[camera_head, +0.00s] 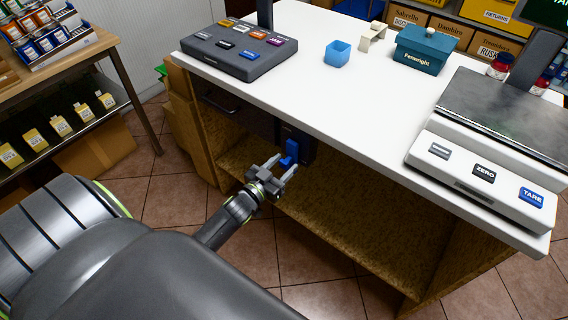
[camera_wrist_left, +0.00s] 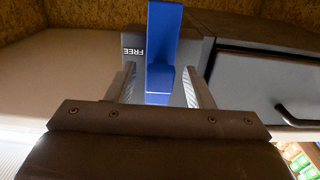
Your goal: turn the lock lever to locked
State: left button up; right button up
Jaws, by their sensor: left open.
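The blue lock lever (camera_head: 290,151) is on a dark lock box (camera_head: 307,146) under the white counter. In the left wrist view the lever (camera_wrist_left: 162,48) stands in the middle, and a "FREE" label (camera_wrist_left: 133,51) shows beside it on the grey box (camera_wrist_left: 185,55). My left gripper (camera_head: 282,169) is open just in front of the lever. In the left wrist view the fingers of my left gripper (camera_wrist_left: 160,88) are to either side of the lever's lower part. I cannot tell whether they touch it. My right gripper is not in view.
A drawer with a dark handle (camera_wrist_left: 295,118) is beside the lock box. The white counter top (camera_head: 290,88) overhangs it, with a button panel (camera_head: 238,49), a blue cup (camera_head: 337,54), a teal box (camera_head: 425,50) and a scale (camera_head: 484,170) on top. An open shelf space (camera_head: 345,215) lies below.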

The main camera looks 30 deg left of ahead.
pick_arm(q)
jog(key=shift+w, duration=0.45)
jog(key=c, duration=1)
grip_shut()
